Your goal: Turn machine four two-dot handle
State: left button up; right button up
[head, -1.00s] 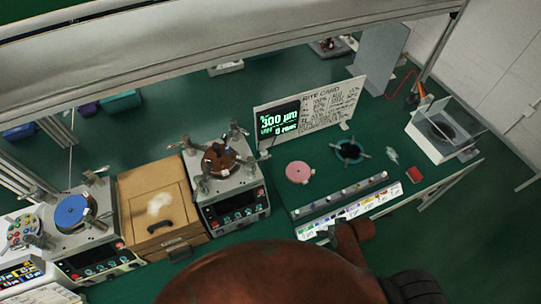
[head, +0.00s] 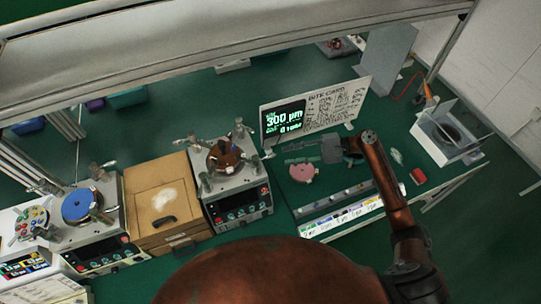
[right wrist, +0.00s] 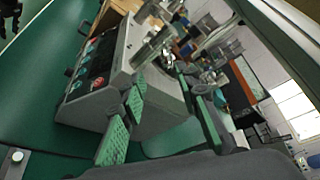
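The nearest machine to my right gripper is a grey one with a copper-brown disc (head: 226,158). It has several clamp-like handles around its top and a dark front panel. Another machine with a blue disc (head: 77,207) stands further left. Dot marks on the handles are too small to read. My right gripper (head: 288,154) is over the bench right of the copper-disc machine, pointing left, apart from it. In the right wrist view, its green-padded fingers (right wrist: 163,82) are spread and empty, with a grey machine (right wrist: 122,62) beyond them. My left gripper is not in view.
A wooden box (head: 158,200) stands between the two disc machines. A display card (head: 335,108) stands behind my right gripper. A pink disc (head: 301,174) lies under it. A clear-walled box (head: 447,135) is at the right. An overhead beam (head: 200,45) crosses the back.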

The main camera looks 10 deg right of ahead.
aim_at(270, 156)
jog(key=shift+w+a+r, duration=0.2)
jog(key=shift+a+r, duration=0.3)
jog(key=shift+r, duration=0.05)
jog(key=p+x, duration=0.1)
jog(key=x, duration=0.4)
jog(key=shift+a+p, duration=0.15)
jog(key=shift+p, duration=0.25)
jog(key=shift+x, duration=0.8)
grip_shut()
